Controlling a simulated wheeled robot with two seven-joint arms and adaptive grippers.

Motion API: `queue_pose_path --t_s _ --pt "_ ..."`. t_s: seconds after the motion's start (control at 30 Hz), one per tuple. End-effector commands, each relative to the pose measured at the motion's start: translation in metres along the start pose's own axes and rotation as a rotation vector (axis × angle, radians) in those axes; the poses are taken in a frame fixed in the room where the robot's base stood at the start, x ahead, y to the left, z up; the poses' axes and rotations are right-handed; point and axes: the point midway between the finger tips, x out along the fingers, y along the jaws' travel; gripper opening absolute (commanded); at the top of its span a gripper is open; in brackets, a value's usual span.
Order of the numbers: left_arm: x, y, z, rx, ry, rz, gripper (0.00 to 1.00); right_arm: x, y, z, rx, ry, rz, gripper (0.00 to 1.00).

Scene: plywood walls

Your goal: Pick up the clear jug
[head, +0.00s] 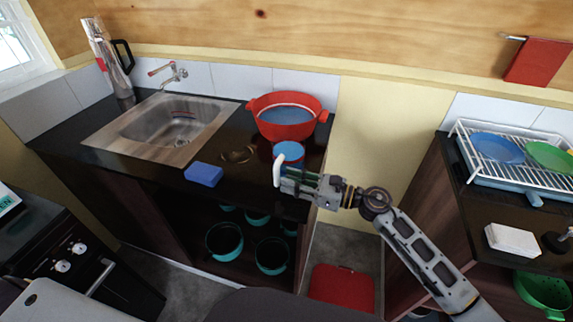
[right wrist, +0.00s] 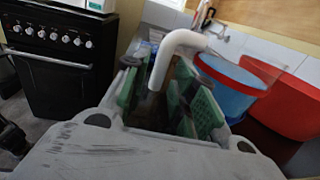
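The jug (head: 290,151) looks bluish with a white handle (head: 277,171) and stands near the front edge of the dark counter, in front of the red pot. In the right wrist view the jug (right wrist: 228,88) is at the right, and its white handle (right wrist: 176,45) curves down between my finger pads. My right gripper (head: 287,180) is at the handle. Its green-padded fingers (right wrist: 163,95) look apart, with a gap around the handle. My left gripper is not in view.
A red pot (head: 286,130) stands just behind the jug. A blue sponge-like block (head: 203,174) lies left of the gripper, with a sink (head: 170,122) beyond. A tall silvery vessel with a black handle (head: 112,65) stands at the back left. A dish rack (head: 478,180) is at the right.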

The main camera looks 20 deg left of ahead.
Motion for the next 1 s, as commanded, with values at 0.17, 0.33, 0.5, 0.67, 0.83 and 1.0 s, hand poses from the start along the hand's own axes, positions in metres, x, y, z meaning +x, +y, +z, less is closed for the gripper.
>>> queue_pose_path --t_s 0.17,0.33,0.5,0.67,0.83,1.0 --pt "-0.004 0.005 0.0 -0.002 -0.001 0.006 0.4 0.012 -0.001 0.002 0.0 -0.001 0.0 0.27" --pt "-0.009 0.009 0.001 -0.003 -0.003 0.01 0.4 0.028 -0.002 0.002 0.001 -0.001 0.001 0.27" --pt "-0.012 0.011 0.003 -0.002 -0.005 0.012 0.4 0.043 -0.002 0.001 0.0 -0.001 0.001 0.27" --pt "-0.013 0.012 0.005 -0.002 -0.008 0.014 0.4 0.049 -0.002 0.0 -0.001 0.0 0.0 0.27" --pt "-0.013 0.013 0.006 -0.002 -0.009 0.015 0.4 0.05 -0.002 -0.001 -0.001 0.0 0.0 0.27" --pt "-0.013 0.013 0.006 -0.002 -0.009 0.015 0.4 0.05 -0.002 -0.001 0.0 0.0 0.0 0.27"
